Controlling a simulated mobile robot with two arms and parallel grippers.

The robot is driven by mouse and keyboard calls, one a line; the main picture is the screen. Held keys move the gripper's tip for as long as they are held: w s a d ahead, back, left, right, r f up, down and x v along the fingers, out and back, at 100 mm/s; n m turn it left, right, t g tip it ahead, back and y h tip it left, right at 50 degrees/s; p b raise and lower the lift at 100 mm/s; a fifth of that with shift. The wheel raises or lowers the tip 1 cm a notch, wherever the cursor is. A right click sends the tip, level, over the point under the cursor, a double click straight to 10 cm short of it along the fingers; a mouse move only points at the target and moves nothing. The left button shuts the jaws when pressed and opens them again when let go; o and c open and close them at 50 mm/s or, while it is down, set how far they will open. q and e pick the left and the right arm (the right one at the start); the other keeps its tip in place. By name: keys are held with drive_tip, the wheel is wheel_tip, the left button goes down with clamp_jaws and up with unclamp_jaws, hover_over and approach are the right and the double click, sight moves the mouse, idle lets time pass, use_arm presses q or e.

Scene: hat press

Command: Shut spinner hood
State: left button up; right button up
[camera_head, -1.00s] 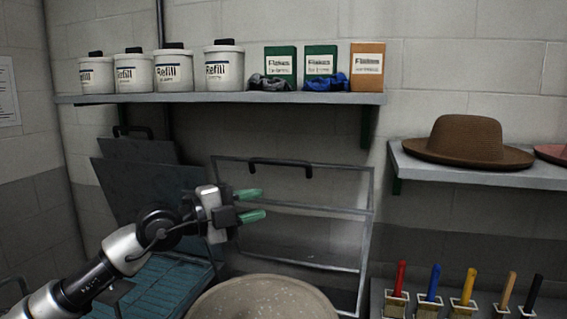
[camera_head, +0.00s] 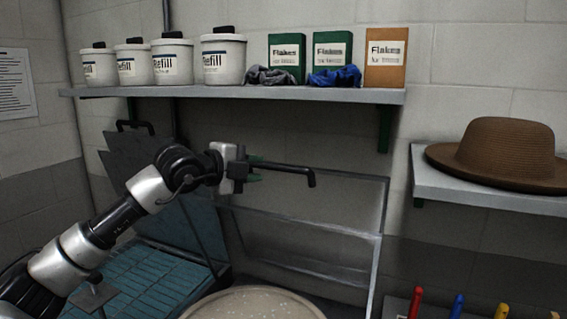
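The spinner hood (camera_head: 384,215) is a clear panel in a grey frame. It stands raised and tilted back against the wall, above a round speckled tub (camera_head: 255,303). Its black bar handle (camera_head: 290,168) is at the top edge. My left gripper (camera_head: 256,170) is at the left end of this handle. Its green fingertips show apart, above and below the bar, so it looks open; contact with the bar cannot be made out. The gripper hides the handle's left end. My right gripper is not in view.
A shelf (camera_head: 240,94) with white refill tubs (camera_head: 222,60) and flake boxes (camera_head: 385,58) hangs above the hood. A second raised dark lid (camera_head: 125,165) with a teal slatted base (camera_head: 160,280) is at left. A brown hat (camera_head: 505,150) sits on the right shelf (camera_head: 480,195).

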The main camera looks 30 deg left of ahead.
sight(278, 168)
use_arm(q)
drive_tip(key=x, duration=0.1)
drive_tip(key=p+x, duration=0.1)
drive_tip(key=x, duration=0.1)
drive_tip(key=shift+w+d+r, duration=0.2)
drive_tip(key=shift+w, duration=0.1)
drive_tip(key=p+x, duration=0.2)
drive_tip(key=x, duration=0.2)
drive_tip(key=shift+f, duration=0.15)
drive_tip(key=shift+w+f, duration=0.15)
drive_tip(key=shift+w, duration=0.15)
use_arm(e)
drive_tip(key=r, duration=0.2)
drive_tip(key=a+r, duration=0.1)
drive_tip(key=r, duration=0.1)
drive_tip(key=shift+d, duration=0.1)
use_arm(q)
drive_tip(key=shift+d, duration=0.1)
clamp_jaws()
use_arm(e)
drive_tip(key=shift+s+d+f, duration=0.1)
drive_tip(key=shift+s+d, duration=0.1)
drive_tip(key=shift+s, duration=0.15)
use_arm(q)
drive_tip(key=shift+f, duration=0.1)
